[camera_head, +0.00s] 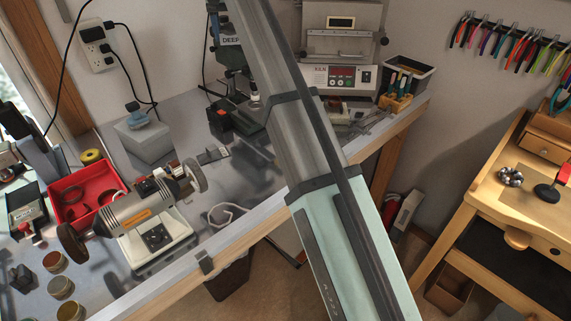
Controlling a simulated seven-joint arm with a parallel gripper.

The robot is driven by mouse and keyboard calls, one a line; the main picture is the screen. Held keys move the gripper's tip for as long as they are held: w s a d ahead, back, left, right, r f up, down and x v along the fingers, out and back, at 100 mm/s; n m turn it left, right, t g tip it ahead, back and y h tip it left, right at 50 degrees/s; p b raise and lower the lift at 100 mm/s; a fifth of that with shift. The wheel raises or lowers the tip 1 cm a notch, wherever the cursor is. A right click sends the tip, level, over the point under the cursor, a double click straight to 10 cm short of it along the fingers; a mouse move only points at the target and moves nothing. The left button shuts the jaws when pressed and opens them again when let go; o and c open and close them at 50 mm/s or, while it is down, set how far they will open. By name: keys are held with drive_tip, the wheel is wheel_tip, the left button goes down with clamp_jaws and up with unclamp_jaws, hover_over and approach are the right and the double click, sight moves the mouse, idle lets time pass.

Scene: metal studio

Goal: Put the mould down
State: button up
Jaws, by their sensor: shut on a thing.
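My gripper is not in view. My arm crosses the middle of the picture from the bottom right and leaves it at the top edge. No mould can be made out for certain. The arm hides part of the grey bench (195,170) and some of what stands on it.
On the bench are a polishing motor (143,212), a red tray (85,190), a grey block (143,137), a drill press (231,85) and a kiln (340,75). Several round tins stand at the lower left. A wooden workbench (490,205) stands at the right, below hanging pliers.

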drive_tip(key=s+d+f+m, duration=0.2)
drive_tip(key=s+d+f, duration=0.2)
drive_tip(key=d+f, duration=1.05)
drive_tip(key=s+d+f+m, duration=0.3)
drive_tip(key=d+f, duration=0.7)
drive_tip(key=d, duration=1)
drive_tip(key=s+a+r+n+y, duration=0.1)
drive_tip(key=s+a+n, duration=0.1)
drive_tip(key=a+n, duration=0.6)
drive_tip(key=s+a+r+n, duration=0.25)
drive_tip(key=a+n, duration=0.25)
drive_tip(key=a, duration=0.7)
drive_tip(key=shift+g, duration=0.3)
drive_tip(key=shift+d+f, duration=0.1)
drive_tip(key=shift+f, duration=5.3)
drive_tip(key=shift+f, duration=0.15)
